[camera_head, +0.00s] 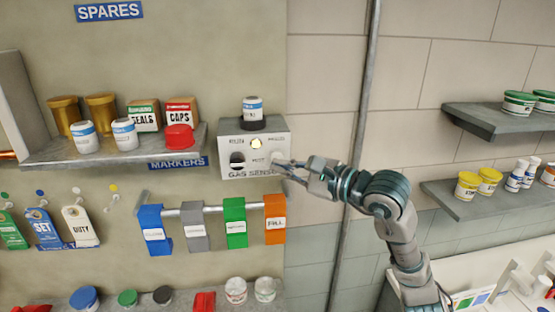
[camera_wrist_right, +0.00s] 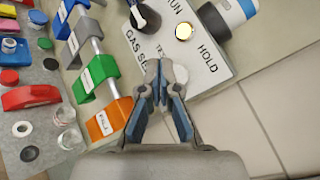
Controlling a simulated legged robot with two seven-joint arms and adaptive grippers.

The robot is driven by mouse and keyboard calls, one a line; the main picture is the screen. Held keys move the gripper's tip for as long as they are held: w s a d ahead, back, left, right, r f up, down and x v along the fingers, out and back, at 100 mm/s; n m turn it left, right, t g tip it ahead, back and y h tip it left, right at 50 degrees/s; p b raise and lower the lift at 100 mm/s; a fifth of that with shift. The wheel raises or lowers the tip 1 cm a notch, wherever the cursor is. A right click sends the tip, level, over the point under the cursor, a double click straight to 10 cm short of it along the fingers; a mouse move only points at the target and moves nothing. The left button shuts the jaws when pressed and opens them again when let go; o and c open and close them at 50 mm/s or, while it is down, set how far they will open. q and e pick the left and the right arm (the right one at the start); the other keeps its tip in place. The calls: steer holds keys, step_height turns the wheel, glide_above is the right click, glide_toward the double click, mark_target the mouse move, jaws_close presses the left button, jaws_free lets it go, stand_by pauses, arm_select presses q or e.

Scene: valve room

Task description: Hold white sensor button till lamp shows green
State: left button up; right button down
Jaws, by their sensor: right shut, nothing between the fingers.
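The grey gas sensor box (camera_head: 228,146) is on the wall in the head view, and its face (camera_wrist_right: 209,68) fills the upper middle of the right wrist view. Its lamp (camera_head: 256,143) glows pale yellow, not green; it also shows in the wrist view (camera_wrist_right: 184,31). A black-and-white round part (camera_wrist_right: 145,17) sits left of the lamp. My right gripper (camera_head: 280,162) is shut and empty, its fingertips (camera_wrist_right: 164,75) at the lower right of the box face. My left gripper is out of view.
A white jar with a dark base (camera_head: 252,108) stands on top of the box. Blue, grey, green and orange tags (camera_head: 275,221) hang on a rail below. A spares shelf (camera_head: 110,150) is at the left. A vertical pipe (camera_head: 362,110) runs behind my right arm.

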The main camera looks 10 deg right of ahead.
steer(key=shift+w, duration=0.15)
steer(key=shift+w+r, duration=0.1)
steer(key=shift+w, duration=0.15)
steer(key=shift+w+p, duration=0.35)
steer(key=shift+w, duration=0.15)
stand_by(0.9)
steer(key=shift+s, duration=0.15)
stand_by(1.4)
steer(key=shift+s+b, duration=0.5)
steer(key=shift+s, duration=0.3)
